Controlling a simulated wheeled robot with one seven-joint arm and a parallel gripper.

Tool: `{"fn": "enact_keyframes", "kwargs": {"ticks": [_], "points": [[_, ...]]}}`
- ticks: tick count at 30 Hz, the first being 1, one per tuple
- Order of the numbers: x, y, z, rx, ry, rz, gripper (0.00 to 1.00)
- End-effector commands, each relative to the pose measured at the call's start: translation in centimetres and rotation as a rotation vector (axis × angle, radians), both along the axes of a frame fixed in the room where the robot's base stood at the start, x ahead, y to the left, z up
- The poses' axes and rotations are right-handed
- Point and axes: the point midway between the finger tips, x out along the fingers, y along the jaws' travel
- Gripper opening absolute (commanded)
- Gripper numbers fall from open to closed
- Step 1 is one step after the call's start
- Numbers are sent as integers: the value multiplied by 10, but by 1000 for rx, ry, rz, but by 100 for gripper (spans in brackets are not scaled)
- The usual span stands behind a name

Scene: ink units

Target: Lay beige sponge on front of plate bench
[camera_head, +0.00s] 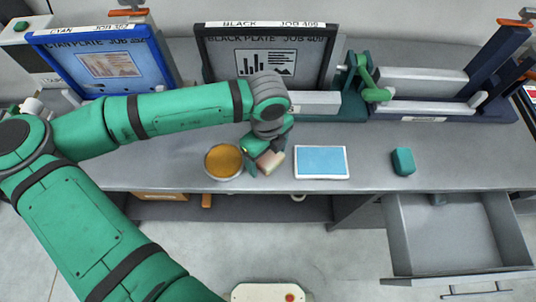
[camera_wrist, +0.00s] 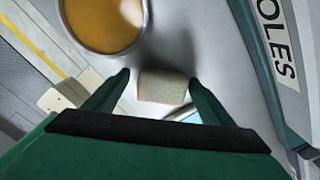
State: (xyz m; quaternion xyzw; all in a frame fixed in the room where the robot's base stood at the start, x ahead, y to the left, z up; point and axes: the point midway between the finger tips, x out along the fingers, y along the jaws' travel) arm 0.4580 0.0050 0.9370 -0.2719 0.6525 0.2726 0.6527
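The beige sponge (camera_head: 270,163) is a small pale block at the bench's front part, between the bowl and the blue-topped pad. In the wrist view the sponge (camera_wrist: 162,88) lies between and just beyond my fingertips. My gripper (camera_head: 259,162) points down at it; in the wrist view my gripper (camera_wrist: 158,80) has its fingers apart, with a small gap at the sponge's left side. Contact on the right side is unclear. The plate bench (camera_head: 360,181) is a long grey worktop; my arm hides part of it.
A bowl of orange-brown ink (camera_head: 223,161) stands close left of my gripper. The blue-topped pad (camera_head: 322,162) lies to the right, then a green block (camera_head: 403,161). Framed plates (camera_head: 105,62) and a press unit (camera_head: 420,90) line the back. An open drawer (camera_head: 450,235) juts out at front right.

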Motion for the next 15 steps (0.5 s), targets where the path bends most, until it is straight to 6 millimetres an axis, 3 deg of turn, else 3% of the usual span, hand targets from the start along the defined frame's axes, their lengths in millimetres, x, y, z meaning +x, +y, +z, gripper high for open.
{"fn": "enact_keyframes", "kwargs": {"ticks": [8, 15], "points": [[1, -3, 8, -1, -1, -5, 76], [1, -3, 48, -1, -4, -6, 76]]}}
